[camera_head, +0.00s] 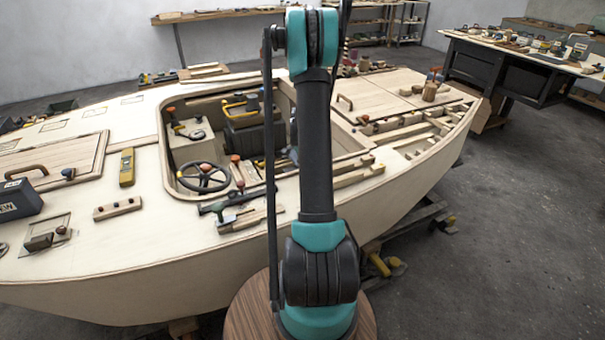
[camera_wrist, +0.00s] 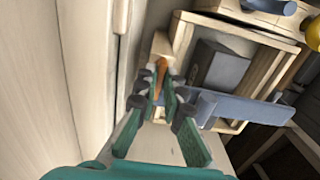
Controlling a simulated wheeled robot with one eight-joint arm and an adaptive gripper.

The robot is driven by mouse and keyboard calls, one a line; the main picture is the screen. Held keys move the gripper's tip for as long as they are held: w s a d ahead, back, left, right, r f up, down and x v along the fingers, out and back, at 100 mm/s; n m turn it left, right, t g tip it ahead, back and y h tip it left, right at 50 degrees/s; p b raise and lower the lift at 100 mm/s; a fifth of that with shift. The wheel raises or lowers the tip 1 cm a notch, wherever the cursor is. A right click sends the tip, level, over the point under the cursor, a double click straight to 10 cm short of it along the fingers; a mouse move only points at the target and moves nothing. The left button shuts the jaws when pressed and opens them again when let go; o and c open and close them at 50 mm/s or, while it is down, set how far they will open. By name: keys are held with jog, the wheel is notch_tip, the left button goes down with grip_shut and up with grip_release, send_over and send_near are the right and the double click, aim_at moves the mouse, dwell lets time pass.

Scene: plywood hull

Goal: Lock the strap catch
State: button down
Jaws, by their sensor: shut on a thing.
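In the wrist view my gripper (camera_wrist: 163,92) has its teal fingers closed around a small orange piece (camera_wrist: 161,69), which looks like the handle of the strap catch. The orange piece stands in front of a pale wooden block. A flat blue-grey band (camera_wrist: 245,109), possibly the strap, runs to the right from beside the fingertips, across the front of a wooden frame. The fingers hide the lower part of the orange piece, so I cannot tell how the catch is set. In the head view my gripper is not clearly seen behind my arm.
The wooden frame (camera_wrist: 285,73) holds a dark grey box (camera_wrist: 222,66). A pale plywood panel (camera_wrist: 35,75) rises close on the left. In the head view the plywood hull (camera_head: 130,275) has an open cockpit with a steering wheel (camera_head: 203,178).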

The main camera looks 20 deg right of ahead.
dwell(0.5)
jog(key=c, duration=1.6)
grip_release()
jog(key=shift+c, duration=0.2)
notch_tip(320, 180, up, 12)
jog(key=shift+f, duration=0.1)
notch_tip(320, 180, down, 12)
